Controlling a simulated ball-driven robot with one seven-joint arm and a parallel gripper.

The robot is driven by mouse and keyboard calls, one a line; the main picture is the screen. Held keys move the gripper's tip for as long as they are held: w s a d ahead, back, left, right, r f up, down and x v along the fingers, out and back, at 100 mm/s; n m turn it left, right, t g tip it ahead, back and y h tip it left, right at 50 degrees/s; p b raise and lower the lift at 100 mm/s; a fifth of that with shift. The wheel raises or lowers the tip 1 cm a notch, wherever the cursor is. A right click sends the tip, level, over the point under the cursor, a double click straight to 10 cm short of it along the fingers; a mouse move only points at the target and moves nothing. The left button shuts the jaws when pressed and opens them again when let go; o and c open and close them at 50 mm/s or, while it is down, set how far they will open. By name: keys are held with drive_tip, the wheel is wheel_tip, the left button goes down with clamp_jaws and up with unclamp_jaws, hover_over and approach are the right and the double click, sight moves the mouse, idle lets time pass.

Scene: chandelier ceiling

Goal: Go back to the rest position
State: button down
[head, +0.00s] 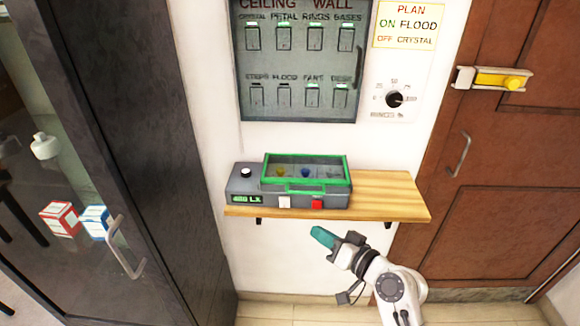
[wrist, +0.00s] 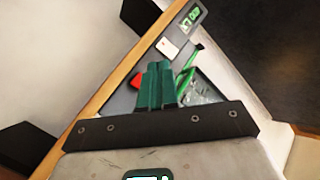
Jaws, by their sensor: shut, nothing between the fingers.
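My gripper (head: 322,237) has teal fingers and is in front of and below the wooden shelf (head: 390,195) in the head view, pointing up and left. In the wrist view my gripper (wrist: 158,68) shows its two green fingers pressed together with nothing between them. The grey control box (head: 243,186) sits on the left part of the shelf. It has a green-rimmed clear cover, a white button, a red button (head: 317,203) and a lit LX display (head: 248,199). In the wrist view the fingers partly hide the box and its red button (wrist: 136,80).
A dark cabinet with a glass door and handle (head: 125,247) stands at left. A switch panel (head: 296,70) and a dial (head: 394,98) are on the wall above the shelf. A brown door (head: 510,150) with a yellow latch is at right. Floor shows below the shelf.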

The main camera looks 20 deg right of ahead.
drive_tip(key=s+f+n+g+h, duration=0.1)
drive_tip(key=s+f+g+h, duration=0.1)
drive_tip(key=s+f+g, duration=0.5)
drive_tip(key=s+f+n+g+h, duration=0.1)
drive_tip(key=s+f, duration=0.4)
drive_tip(key=s, duration=0.7)
drive_tip(key=s+d+g+h, duration=0.2)
drive_tip(key=s+d, duration=0.1)
drive_tip(key=s, duration=0.5)
drive_tip(key=s+d+f+g+h, duration=0.1)
drive_tip(key=s+d+g+h, duration=0.1)
drive_tip(key=s, duration=0.7)
drive_tip(key=d+g, duration=0.1)
drive_tip(key=d, duration=0.1)
drive_tip(key=shift+d+g+h, duration=0.3)
